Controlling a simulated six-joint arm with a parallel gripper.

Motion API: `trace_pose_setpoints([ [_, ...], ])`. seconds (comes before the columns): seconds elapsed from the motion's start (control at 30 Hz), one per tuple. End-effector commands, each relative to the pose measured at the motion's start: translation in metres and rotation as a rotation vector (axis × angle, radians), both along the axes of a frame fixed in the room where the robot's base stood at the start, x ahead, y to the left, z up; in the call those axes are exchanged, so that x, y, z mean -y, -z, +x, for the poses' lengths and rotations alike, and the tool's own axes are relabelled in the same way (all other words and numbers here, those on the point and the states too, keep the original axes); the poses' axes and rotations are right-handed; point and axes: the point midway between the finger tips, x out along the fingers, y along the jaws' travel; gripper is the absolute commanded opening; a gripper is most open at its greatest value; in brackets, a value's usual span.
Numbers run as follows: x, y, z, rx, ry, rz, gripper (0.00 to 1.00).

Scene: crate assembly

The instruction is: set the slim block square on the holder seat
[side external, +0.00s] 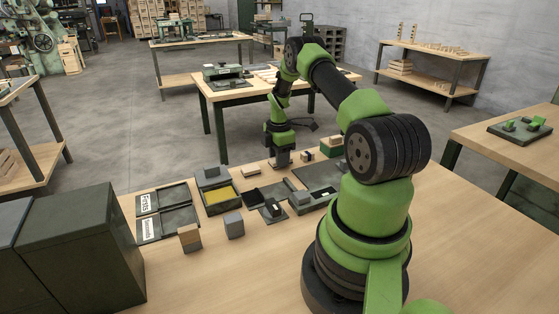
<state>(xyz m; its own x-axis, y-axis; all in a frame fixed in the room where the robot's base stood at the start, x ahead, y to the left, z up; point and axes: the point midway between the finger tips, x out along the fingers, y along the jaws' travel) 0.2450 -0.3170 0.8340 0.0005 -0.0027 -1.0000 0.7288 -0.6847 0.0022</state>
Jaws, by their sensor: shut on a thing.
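My gripper (281,158) points down over the far side of the work area on the table. It is shut on a small piece that I take to be the slim block; the piece is mostly hidden by the jaws, so I cannot tell its tilt. A dark plate with a small raised fixture (272,209) lies nearer the camera, below the gripper in the picture. It may be the holder with the seat, but it is too small to be sure. The gripper is apart from it.
Labelled dark trays (166,222) and a yellow-bottomed bin (219,199) are at the left. A wood-coloured block (189,238) and a grey block (234,226) stand in front.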

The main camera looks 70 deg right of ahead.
Motion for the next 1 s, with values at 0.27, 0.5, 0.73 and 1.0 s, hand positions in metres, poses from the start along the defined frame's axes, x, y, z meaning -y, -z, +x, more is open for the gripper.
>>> trace_pose_setpoints([
  [0.27,0.001,-0.054,0.001,0.003,0.000,-0.003,0.13],
  [0.5,-0.004,-0.088,0.000,-0.001,-0.002,0.002,0.13],
  [0.73,-0.045,-0.082,-0.004,-0.008,-0.001,0.006,0.13],
  [1.0,-0.102,-0.071,-0.021,-0.004,0.018,0.002,0.13],
])
